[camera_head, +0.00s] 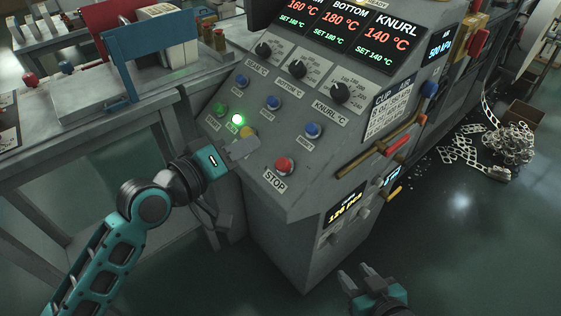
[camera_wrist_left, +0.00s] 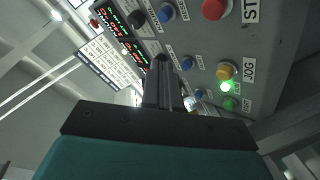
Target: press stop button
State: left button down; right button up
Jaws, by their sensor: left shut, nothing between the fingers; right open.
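The red stop button (camera_head: 284,166) sits on the lower part of the sloped grey panel, above its STOP label. It also shows at the top of the left wrist view (camera_wrist_left: 214,9). My left gripper (camera_head: 252,146) is shut and empty, just left of the stop button and apart from it, over the panel near the yellow jog button (camera_head: 247,131). In the left wrist view its fingers (camera_wrist_left: 168,92) are together with nothing between them. My right gripper (camera_head: 362,275) is open and empty at the bottom, in front of the machine and away from the panel.
A lit green button (camera_head: 238,119) and several blue buttons, such as one blue button (camera_head: 313,130), are near the left gripper. Black knobs (camera_head: 340,92) are higher up. A red-gripped lever (camera_head: 393,143) is on the right side. A grey table (camera_head: 60,150) stands at left.

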aim_at(283, 165)
pick_arm(q)
jog(key=shift+w+d+f+b, duration=0.5)
jog(key=shift+d+f+b, duration=0.2)
jog(key=shift+f, duration=0.45)
jog(key=shift+w+d+f+b, duration=0.5)
jog(key=shift+d+f+b, duration=0.15)
jog(key=shift+f, duration=0.55)
jog(key=shift+w+d+f+b, duration=0.5)
jog(key=shift+d+f+b, duration=0.2)
jog(key=shift+f, duration=0.45)
jog(key=shift+f, duration=0.1)
jog(key=shift+w+d+f, duration=0.15)
jog(key=shift+d+f, duration=0.05)
jog(key=shift+d, duration=0.05)
jog(key=shift+w+d+f+b, duration=0.15)
jog(key=shift+d+f+b, duration=0.05)
jog(key=shift+f+b, duration=0.25)
dwell(0.4)
jog(key=shift+s+a+r+p, duration=0.35)
jog(key=shift+a+r+p, duration=0.1)
jog(key=shift+r+p, duration=0.4)
jog(key=shift+f, duration=0.1)
